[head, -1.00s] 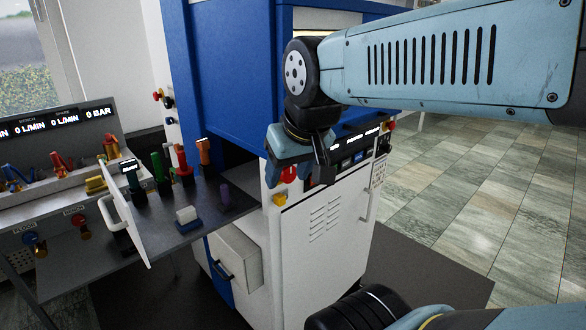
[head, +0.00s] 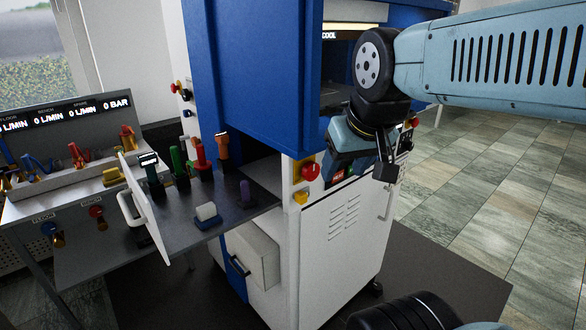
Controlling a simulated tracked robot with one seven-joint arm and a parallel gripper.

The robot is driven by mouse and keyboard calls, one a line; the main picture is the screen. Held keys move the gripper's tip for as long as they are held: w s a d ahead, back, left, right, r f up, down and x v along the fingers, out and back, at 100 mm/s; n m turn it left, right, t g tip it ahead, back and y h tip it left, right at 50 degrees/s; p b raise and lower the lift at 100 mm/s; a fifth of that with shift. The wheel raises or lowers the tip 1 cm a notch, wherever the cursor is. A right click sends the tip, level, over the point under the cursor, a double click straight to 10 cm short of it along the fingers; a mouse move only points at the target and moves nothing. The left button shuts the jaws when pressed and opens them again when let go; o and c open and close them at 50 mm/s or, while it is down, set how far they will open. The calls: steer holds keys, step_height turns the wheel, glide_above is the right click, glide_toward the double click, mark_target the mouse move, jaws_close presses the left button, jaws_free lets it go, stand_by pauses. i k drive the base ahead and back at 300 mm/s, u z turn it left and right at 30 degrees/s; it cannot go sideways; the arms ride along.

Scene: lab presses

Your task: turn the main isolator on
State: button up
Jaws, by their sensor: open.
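A red round control on a yellow plate (head: 311,171) sits at the upper left of the white press cabinet's front panel in the head view. It looks like the main isolator, but no label on it can be read and its turn position cannot be told. My gripper (head: 362,172) is just right of it, in front of the panel's display strip. The gripper is open and empty and appears apart from the red control. It hides part of the panel behind it.
A smaller yellow part (head: 300,197) is below the red control. The white cabinet door (head: 342,240) has a vertical handle (head: 389,203). A shelf (head: 232,218) with several coloured handles juts out left, beside an open white panel (head: 146,210). Tiled floor is clear at right.

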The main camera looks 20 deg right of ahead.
mark_target(310, 171)
steer(key=u, duration=0.7)
steer(key=k, duration=1)
steer(key=z, duration=0.5)
